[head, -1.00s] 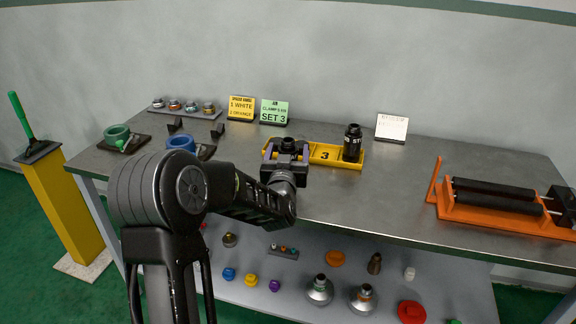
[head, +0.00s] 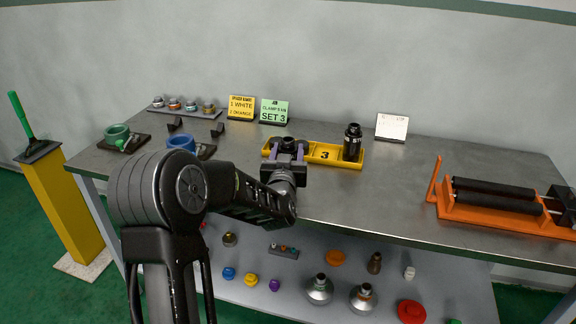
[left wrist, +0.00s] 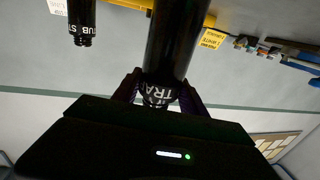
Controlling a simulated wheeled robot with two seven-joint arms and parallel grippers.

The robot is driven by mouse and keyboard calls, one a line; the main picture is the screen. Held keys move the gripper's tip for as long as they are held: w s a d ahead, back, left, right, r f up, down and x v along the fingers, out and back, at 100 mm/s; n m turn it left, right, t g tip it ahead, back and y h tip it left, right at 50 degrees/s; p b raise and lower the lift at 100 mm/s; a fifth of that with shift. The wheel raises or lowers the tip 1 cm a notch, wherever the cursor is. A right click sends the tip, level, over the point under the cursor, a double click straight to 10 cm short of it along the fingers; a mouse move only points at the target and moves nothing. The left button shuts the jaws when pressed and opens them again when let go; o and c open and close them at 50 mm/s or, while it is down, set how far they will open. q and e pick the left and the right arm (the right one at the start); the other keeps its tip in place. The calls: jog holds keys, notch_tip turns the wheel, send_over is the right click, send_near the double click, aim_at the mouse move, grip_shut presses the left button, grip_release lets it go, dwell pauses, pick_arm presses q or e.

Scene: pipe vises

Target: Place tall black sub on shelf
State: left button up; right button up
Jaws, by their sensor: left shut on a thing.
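My left gripper (head: 286,158) is over the left end of the yellow tray on the bench. In the left wrist view its fingers (left wrist: 160,92) are shut on a black cylinder (left wrist: 174,42) with white letters beginning "TRA". In the head view the gripper mostly hides this cylinder, and I cannot tell whether it touches the tray. A second black sub (head: 352,143) with white lettering stands upright at the tray's right end. It also shows at the upper left of the left wrist view (left wrist: 82,20), apart from the gripper. My right gripper is not in view.
The yellow tray (head: 325,154) is marked 3. A lower shelf (head: 240,295) under the bench (head: 365,205) holds several caps and fittings, with bare patches between them. An orange roller stand (head: 480,212) is at right. Blue (head: 182,144) and green (head: 117,132) vises are at left.

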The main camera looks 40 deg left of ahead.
pick_arm(q)
grip_shut()
jog(key=shift+r, duration=0.1)
notch_tip(320, 180, up, 10)
jog(key=shift+p, duration=0.5)
dwell(0.7)
